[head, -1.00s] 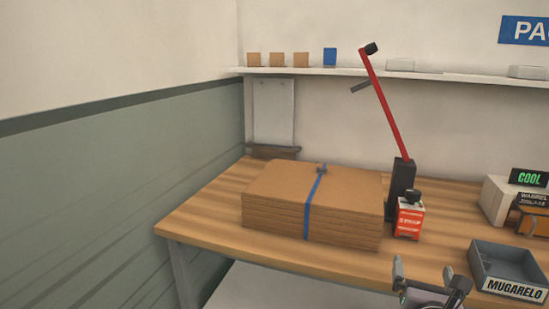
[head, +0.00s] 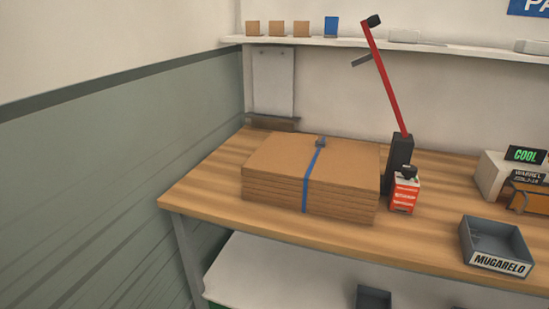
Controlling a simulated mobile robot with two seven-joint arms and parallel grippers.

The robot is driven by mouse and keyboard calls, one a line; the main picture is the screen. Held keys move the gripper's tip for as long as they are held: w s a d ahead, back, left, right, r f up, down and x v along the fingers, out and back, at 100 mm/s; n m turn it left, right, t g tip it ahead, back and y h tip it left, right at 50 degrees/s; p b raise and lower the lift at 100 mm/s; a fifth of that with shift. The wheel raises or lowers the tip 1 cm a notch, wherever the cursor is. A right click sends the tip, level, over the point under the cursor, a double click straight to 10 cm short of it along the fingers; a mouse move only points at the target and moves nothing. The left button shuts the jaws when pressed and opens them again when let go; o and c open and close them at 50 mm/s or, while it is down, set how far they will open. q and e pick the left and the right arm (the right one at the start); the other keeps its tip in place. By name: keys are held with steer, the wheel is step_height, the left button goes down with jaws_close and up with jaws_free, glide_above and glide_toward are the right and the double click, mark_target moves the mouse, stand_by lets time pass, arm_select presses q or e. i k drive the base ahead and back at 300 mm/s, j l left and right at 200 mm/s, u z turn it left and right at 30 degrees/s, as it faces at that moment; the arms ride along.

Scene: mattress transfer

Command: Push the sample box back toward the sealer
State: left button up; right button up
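No label in view names the sample box. A small red and white printed carton (head: 404,194) stands upright on the wooden bench, just right of the cardboard stack, with a dark piece on its top. An open grey tray lettered MUGARELO (head: 499,263) sits near the front edge at the right. The white machine with a green COOL display (head: 497,176) stands behind that tray, cut by the right edge; I cannot tell whether it is the sealer. Neither of my grippers is in view.
A strapped stack of flat cardboard (head: 262,168) lies on the bench (head: 205,190). A red lever arm (head: 386,80) rises from a black post behind the carton. Grey bins stand on the white lower shelf (head: 290,275). Bench between carton and tray is clear.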

mark_target(502, 248)
steer(key=z, duration=1.45)
